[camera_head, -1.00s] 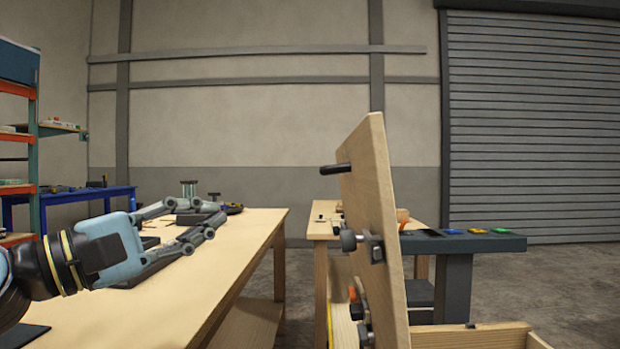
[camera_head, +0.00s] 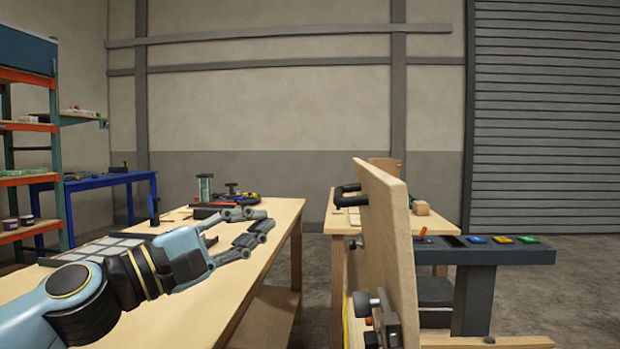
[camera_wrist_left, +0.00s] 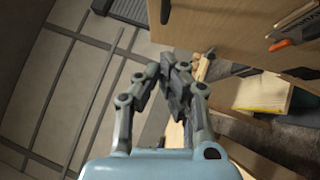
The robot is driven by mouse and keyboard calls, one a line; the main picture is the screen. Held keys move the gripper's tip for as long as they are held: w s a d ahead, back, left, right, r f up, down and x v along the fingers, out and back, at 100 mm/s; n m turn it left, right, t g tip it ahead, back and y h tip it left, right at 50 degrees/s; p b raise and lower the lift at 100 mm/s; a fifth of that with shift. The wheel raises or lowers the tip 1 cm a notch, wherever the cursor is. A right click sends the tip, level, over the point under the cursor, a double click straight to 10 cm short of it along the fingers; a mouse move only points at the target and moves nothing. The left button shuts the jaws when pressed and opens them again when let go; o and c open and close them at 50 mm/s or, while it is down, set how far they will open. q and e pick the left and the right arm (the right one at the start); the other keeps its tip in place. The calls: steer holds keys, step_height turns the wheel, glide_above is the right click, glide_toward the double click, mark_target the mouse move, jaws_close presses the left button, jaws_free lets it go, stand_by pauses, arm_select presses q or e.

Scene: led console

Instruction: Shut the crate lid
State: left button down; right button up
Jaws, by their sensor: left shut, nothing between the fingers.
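The crate lid (camera_head: 386,235) is a pale wooden panel standing nearly upright, tilted slightly, right of centre in the head view. A black bar handle (camera_head: 345,195) sticks out of its left face near the top. Dark metal fittings (camera_head: 378,316) show low on the panel. Part of the open crate's rim (camera_head: 490,341) shows at the bottom right; most of the crate is hidden or out of frame. My left gripper (camera_head: 265,221) is left of the lid, over the workbench, apart from the handle. In the left wrist view the gripper (camera_wrist_left: 174,75) is shut and empty. My right gripper is not seen.
A long workbench (camera_head: 255,270) with items on it runs below my left arm. Behind the lid stand another wooden table (camera_head: 336,228) and a dark console (camera_head: 510,255) with coloured pads. Shelves and a blue table (camera_head: 110,180) are far left. Open floor lies at right.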

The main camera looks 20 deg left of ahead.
arm_select(q)
steer(key=w+d+r+p, duration=0.2)
steer(key=w+d+p, duration=0.2)
steer(key=w+d, duration=0.2)
steer(key=shift+d+r, duration=0.2)
steer(key=shift+r, duration=0.1)
steer(key=shift+p, duration=0.3)
